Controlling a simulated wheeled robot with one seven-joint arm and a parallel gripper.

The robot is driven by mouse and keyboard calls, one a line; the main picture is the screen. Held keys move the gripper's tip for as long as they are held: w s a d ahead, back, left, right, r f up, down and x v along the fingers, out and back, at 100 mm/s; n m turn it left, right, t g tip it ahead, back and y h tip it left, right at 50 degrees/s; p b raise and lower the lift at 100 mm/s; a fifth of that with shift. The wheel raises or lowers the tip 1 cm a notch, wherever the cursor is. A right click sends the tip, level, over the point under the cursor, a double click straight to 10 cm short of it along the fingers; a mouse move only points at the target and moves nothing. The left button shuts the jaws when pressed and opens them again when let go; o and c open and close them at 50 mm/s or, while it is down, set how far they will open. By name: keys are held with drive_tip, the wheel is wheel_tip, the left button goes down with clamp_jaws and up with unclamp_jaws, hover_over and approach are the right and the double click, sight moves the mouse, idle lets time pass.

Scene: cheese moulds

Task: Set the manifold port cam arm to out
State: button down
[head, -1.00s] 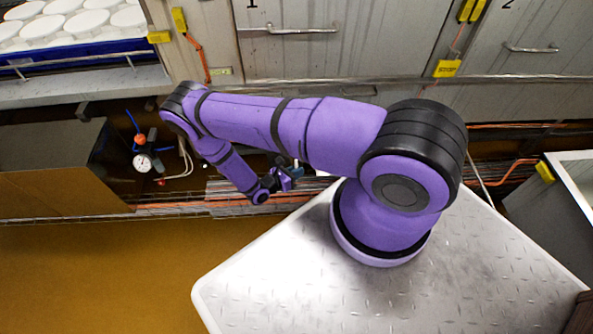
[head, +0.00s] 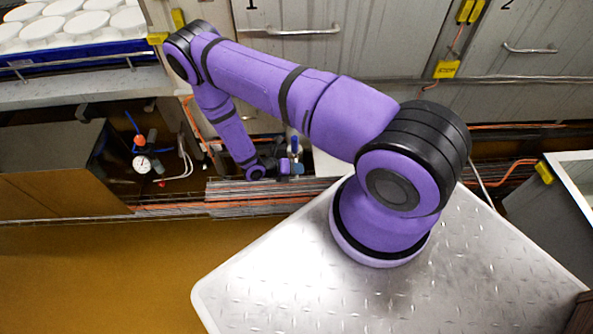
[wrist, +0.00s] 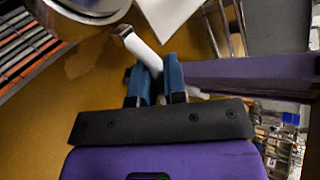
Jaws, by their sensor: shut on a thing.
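In the wrist view, my gripper (wrist: 157,72) has its two blue fingertips closed on a pale bar with a metallic end (wrist: 141,49), which I take to be the cam arm. The bar sticks out beyond the fingertips, up and to the left. In the head view, my gripper (head: 290,166) is low in front of the panel under door 1, beside the pipe runs. The cam arm's pivot and any in or out marking cannot be made out.
A pressure gauge (head: 141,163) with red fittings and hoses sits left of my gripper. A blue crate (head: 75,53) of white moulds stands upper left. Door 1 (head: 360,62) is behind my arm. Brown floor (head: 110,275) is open at lower left.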

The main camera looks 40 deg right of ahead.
drive_tip(key=shift+w+r+n, duration=0.2)
drive_tip(key=shift+r+n, duration=0.1)
idle(0.4)
drive_tip(key=c, duration=1.5)
unclamp_jaws()
drive_tip(key=shift+o, duration=0.2)
drive_tip(key=v, duration=1)
drive_tip(key=shift+w+r, duration=0.25)
drive_tip(key=shift+r, duration=0.05)
drive_tip(key=shift+a+y, duration=0.15)
drive_tip(key=shift+y, duration=0.15)
